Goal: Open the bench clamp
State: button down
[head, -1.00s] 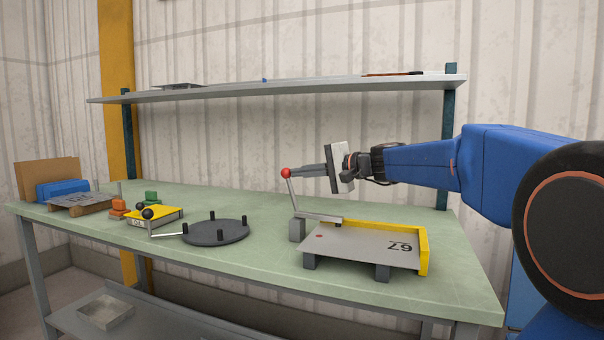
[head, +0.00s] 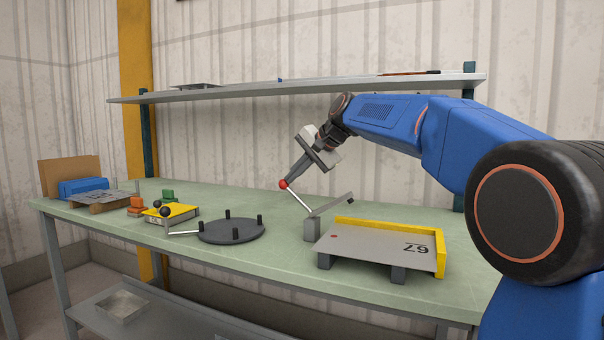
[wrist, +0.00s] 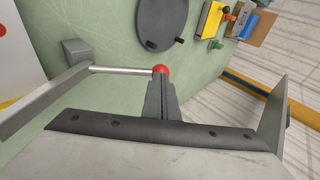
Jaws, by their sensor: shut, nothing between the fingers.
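The bench clamp has a grey base block (head: 312,229), a pale lever rod (head: 299,199) with a red ball (head: 283,184), and a flat grey clamp arm (head: 331,205). The clamp arm is tilted up, its far end clear of the plate marked 67 (head: 375,246). The lever leans to the left. My gripper (head: 288,178) is shut, its fingertips right at the red ball and seeming to touch it, with nothing between them. In the wrist view the ball (wrist: 160,69) sits at the tips of my fingers (wrist: 160,82).
A yellow stop (head: 390,229) edges the plate. To the left are a dark round fixture with pegs (head: 231,232), a yellow block (head: 171,213) and a black-knobbed lever (head: 165,212). A shelf (head: 300,86) runs behind, above the bench.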

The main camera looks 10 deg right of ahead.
aim_at(281, 182)
jog(key=shift+w+a+f+g+h, duration=0.4)
jog(key=shift+a+h, duration=0.1)
jog(key=shift+a, duration=0.05)
jog(key=shift+w+a+f+g+h, duration=0.4)
jog(key=shift+a+h, duration=0.1)
jog(key=shift+a, duration=0.05)
jog(key=shift+w+a+f+n+g+h, duration=0.15)
jog(key=shift+w+a+f+g+h, duration=0.15)
jog(key=shift+f+h, duration=0.1)
jog(key=shift+w+a+f+n+g+h, duration=0.15)
jog(key=shift+a+f+g+h, duration=0.15)
jog(key=shift+f+h, duration=0.1)
jog(key=shift+w+a+f, duration=0.15)
jog(key=shift+a+f, duration=0.15)
jog(key=shift+f, duration=0.35)
jog(key=shift+f, duration=0.2)
jog(key=shift+r, duration=0.1)
jog(key=shift+r, duration=0.2)
jog(key=v, duration=1.4)
jog(key=shift+w+a+r, duration=0.3)
jog(key=shift+a, duration=0.05)
